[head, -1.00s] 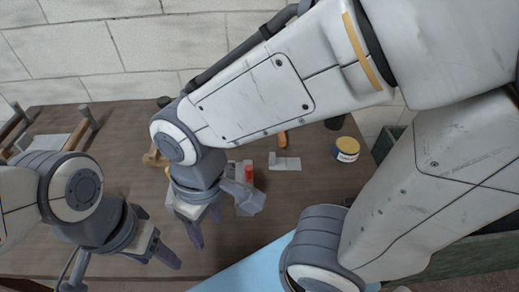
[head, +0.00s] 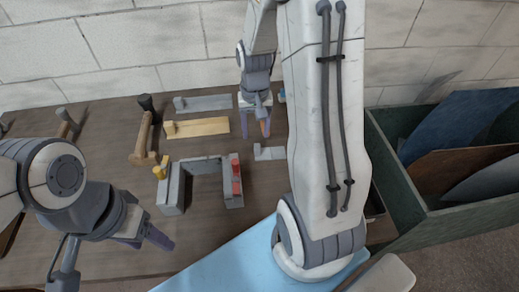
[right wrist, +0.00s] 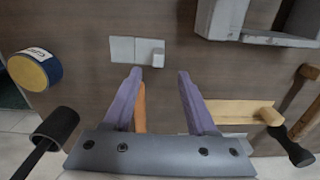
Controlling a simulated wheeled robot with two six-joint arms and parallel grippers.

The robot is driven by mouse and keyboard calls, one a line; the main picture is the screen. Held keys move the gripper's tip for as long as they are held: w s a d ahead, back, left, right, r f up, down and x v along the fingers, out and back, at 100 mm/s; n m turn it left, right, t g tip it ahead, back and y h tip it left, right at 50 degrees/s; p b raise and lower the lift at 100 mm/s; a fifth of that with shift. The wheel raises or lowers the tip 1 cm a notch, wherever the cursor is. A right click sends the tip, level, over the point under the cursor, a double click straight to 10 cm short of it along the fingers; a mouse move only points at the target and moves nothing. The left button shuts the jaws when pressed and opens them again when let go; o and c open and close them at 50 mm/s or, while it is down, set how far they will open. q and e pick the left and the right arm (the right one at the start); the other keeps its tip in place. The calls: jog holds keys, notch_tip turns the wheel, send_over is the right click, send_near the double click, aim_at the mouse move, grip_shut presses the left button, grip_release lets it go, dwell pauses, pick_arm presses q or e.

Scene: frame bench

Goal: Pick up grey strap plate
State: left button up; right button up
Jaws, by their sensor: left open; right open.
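A long grey strap plate (head: 205,103) with a small raised block at its left end lies at the back of the bench. A strip of grey shows behind the tan plate in the right wrist view (right wrist: 232,135). A smaller grey plate (head: 270,153) with a raised end lies nearer me; it also shows in the right wrist view (right wrist: 135,50). My right gripper (head: 256,132) is open, pointing down, right of the long plate and behind the small one. Its fingers (right wrist: 160,75) hold nothing. My left gripper (head: 150,237) is open at the bench's front left.
A tan plate (head: 197,127) lies in front of the long grey one. A grey U-shaped frame (head: 205,163) with yellow and red clips stands mid-bench. An orange handle (right wrist: 141,105) is beside one right finger. A tin (right wrist: 35,70) and a green bin (head: 400,243) are on the right.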

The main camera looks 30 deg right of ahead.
aim_at(257, 146)
jog(key=f, duration=0.4)
jog(key=f+p, duration=0.1)
jog(key=f, duration=0.1)
jog(key=shift+s+f, duration=0.25)
jog(key=shift+f, duration=0.1)
jog(key=shift+d, duration=0.1)
grip_shut()
